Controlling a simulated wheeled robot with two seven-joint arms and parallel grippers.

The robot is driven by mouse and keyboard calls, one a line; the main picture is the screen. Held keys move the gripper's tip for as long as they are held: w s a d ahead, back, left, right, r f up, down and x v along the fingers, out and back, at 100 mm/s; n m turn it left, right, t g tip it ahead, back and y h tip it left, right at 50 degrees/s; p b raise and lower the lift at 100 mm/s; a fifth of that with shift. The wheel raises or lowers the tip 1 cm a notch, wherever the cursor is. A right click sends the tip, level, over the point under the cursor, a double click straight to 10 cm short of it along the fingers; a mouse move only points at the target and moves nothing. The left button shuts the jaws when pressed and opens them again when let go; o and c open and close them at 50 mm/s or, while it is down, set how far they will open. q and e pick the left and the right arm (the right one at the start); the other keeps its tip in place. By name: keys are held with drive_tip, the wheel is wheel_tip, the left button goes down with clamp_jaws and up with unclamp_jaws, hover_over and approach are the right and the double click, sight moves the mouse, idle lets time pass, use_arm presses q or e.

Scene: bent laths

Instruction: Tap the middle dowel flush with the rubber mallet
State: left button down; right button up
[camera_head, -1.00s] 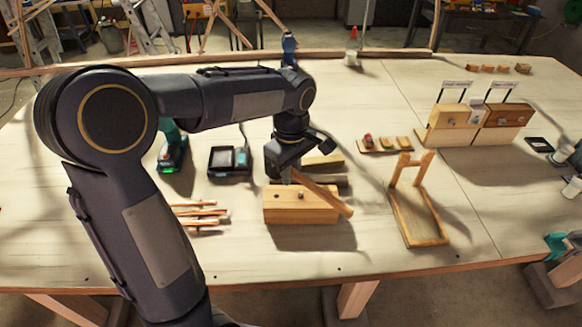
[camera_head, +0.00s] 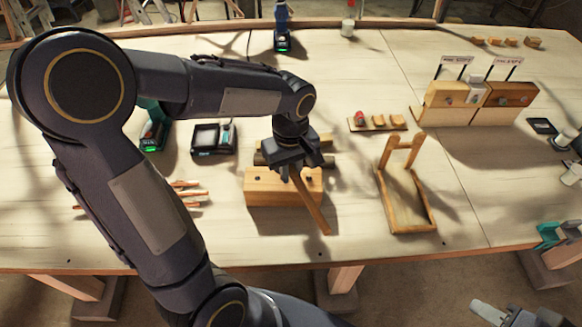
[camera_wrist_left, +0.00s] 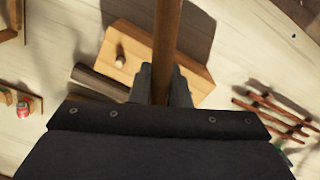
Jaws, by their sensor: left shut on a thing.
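My left gripper (camera_head: 296,168) is shut on a wooden handle (camera_head: 314,208), which slants down and toward the front right over the block's front edge. The handle (camera_wrist_left: 167,40) also runs up from between the fingers in the left wrist view. I cannot make out the mallet's head. The wooden block (camera_head: 265,190) lies beneath the gripper. A short dowel (camera_wrist_left: 120,60) stands up from it in the left wrist view; the middle of the block is largely covered by the gripper and handle. Grey parts at the bottom right appear to be my right gripper (camera_head: 518,314), cut off by the frame edge.
A dark bar (camera_wrist_left: 100,82) lies just behind the block. Thin sticks (camera_head: 188,194) lie to its left, a wooden frame (camera_head: 382,205) stands to its right. A tray of small pieces (camera_head: 355,126) and labelled wooden blocks (camera_head: 445,108) are behind right. The table front is clear.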

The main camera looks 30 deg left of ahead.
use_arm(q)
drive_tip(key=shift+r, duration=0.1)
wheel_tip(320, 180, down, 6)
drive_tip(key=b, duration=0.5)
wheel_tip(320, 180, up, 6)
drive_tip(key=p, duration=0.5)
wheel_tip(320, 180, up, 4)
drive_tip(key=p, duration=0.3)
drive_tip(key=shift+r, duration=0.15)
